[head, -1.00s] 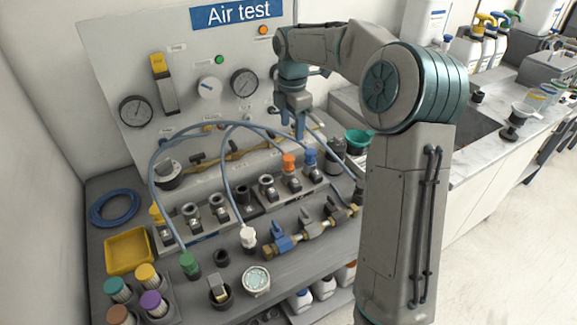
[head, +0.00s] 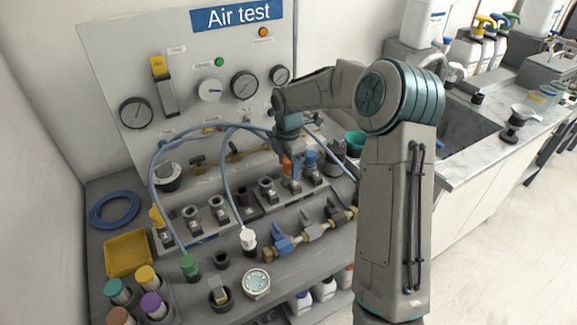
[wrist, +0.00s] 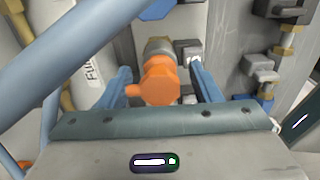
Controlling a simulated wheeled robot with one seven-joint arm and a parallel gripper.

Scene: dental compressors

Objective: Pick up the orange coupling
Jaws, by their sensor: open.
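The orange coupling (head: 287,165) sits upright on a fitting in the back row of the bench and is partly hidden by my gripper in the head view. In the wrist view the orange coupling (wrist: 160,82) lies between the two blue fingers, with a small side stub pointing left. My gripper (wrist: 164,88) is open, with one finger on each side of the coupling. Gaps show between the fingers and the coupling. In the head view my gripper (head: 292,158) is lowered over the coupling from above.
A blue coupling (head: 310,160) stands just right of the orange one. Blue hoses (head: 228,165) arch over the row at left, and one crosses the left of the wrist view (wrist: 70,45). The brass valve line (head: 312,230) lies in front. The upright panel (head: 180,60) stands behind.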

